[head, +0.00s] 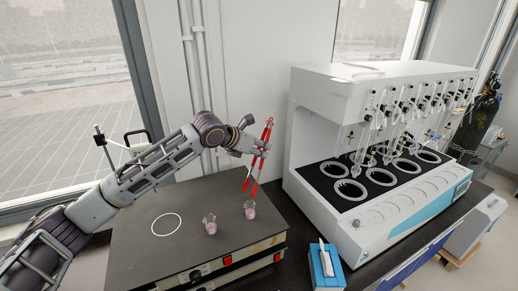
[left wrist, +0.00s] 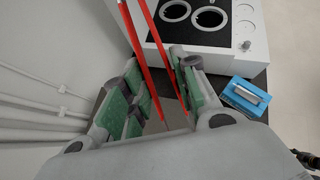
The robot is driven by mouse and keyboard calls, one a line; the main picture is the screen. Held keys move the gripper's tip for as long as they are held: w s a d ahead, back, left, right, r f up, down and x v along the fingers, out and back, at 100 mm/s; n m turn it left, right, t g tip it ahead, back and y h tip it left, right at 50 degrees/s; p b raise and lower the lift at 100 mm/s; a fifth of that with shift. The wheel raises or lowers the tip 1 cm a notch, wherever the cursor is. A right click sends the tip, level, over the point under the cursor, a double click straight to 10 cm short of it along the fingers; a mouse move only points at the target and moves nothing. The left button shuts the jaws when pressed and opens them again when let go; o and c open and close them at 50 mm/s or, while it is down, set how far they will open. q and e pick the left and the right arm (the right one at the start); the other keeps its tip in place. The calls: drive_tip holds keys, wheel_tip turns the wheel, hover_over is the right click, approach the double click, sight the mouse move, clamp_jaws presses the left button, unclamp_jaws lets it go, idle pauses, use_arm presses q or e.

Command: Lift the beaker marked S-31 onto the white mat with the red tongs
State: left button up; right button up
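My left gripper (head: 260,150) is shut on the red tongs (head: 268,132), held with the legs pointing down. In the left wrist view the red tongs (left wrist: 146,60) run between the green-padded fingers of my left gripper (left wrist: 160,95). The tong tips are just above a small beaker with pinkish contents (head: 250,210). A similar beaker (head: 210,226) stands to its left. Both stand upright on the dark hotplate top (head: 135,235). Their markings are too small to read, so I cannot tell which is S-31. I cannot make out a white mat. My right gripper is out of view.
A white circle (head: 166,224) is outlined on the hotplate's left. A large white distiller (head: 325,115) with glassware and ring seats stands to the right. A blue box (head: 326,268) with a white top piece sits in front. A wall and window are behind.

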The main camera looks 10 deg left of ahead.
use_arm(q)
drive_tip(key=shift+f, duration=0.1)
wheel_tip(320, 180, down, 10)
drive_tip(key=b, duration=0.6)
drive_tip(key=shift+r, duration=0.2)
idle(0.7)
drive_tip(key=shift+s, duration=0.1)
clamp_jaws()
wheel_tip(320, 180, up, 12)
drive_tip(key=p, duration=0.6)
idle(1.2)
